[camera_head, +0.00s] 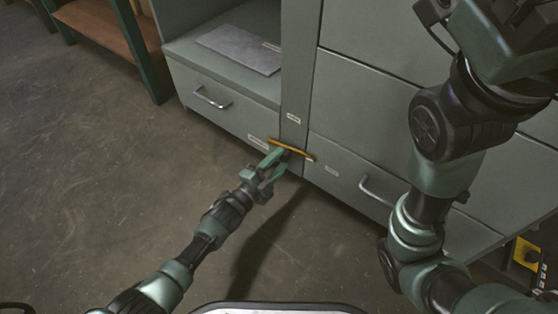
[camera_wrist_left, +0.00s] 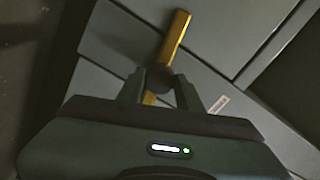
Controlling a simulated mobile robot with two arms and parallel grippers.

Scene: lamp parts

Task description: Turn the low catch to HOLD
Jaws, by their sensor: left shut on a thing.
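The low catch (camera_head: 301,154) is a yellow bar across the narrow post between the cabinet's two lower drawers. In the head view it lies near level, its right end a little lower. My left gripper (camera_head: 284,153) is shut on the catch near its middle. In the left wrist view the catch (camera_wrist_left: 174,35) sticks out beyond the fingers (camera_wrist_left: 160,88), and a dark round hub sits between them. Small pale labels (camera_head: 258,143) lie near the catch, but their words are too small to read. My right arm is at the right; its fingers are not visible.
A left drawer with a handle (camera_head: 212,98) and a right drawer with a handle (camera_head: 376,192) flank the post. A grey sheet (camera_head: 238,48) lies on the open shelf above. A yellow box (camera_head: 527,254) stands at the lower right. The floor (camera_head: 110,160) at the left is clear.

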